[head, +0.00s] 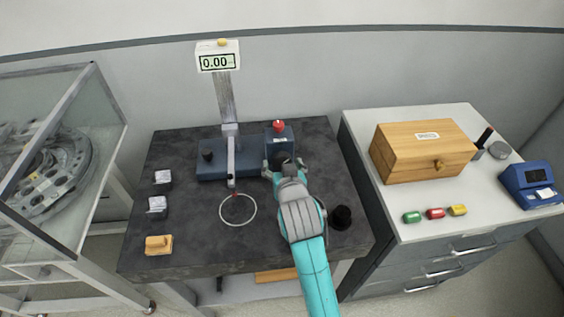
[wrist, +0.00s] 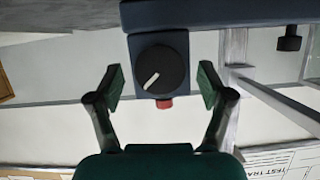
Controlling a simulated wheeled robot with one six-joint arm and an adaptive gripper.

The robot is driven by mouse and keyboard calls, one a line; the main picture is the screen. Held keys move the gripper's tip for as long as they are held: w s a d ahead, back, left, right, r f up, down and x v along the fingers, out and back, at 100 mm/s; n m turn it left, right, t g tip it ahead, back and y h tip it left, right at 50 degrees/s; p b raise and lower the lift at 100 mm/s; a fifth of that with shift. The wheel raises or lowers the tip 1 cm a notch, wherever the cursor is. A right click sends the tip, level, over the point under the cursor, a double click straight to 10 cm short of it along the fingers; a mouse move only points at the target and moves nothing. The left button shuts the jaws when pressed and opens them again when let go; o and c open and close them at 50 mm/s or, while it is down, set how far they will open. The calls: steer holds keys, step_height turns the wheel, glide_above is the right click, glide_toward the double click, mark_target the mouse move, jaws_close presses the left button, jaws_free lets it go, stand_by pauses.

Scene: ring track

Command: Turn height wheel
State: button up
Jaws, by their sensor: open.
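A round black dial (wrist: 158,72) with a white pointer line is on the face of a blue-grey box (head: 285,136). In the wrist view its line slants toward the lower left. My gripper (head: 279,164) is open in front of this box, and its fingers (wrist: 162,85) stand on either side of the dial with gaps, apart from it. A second black knob (head: 207,156) is on the left of the blue-grey stand base (head: 211,173), and also shows at the right of the wrist view (wrist: 289,42). No label shows which one is the height wheel.
A red button (head: 279,126) tops the box. The stand's post (head: 226,97) carries a display (head: 218,62) reading 0.00. A probe arm hangs above a white ring (head: 238,219) on the dark table (head: 190,245). A black knob-like object (head: 341,216) lies right of my arm.

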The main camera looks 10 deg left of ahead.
steer(key=v, duration=1)
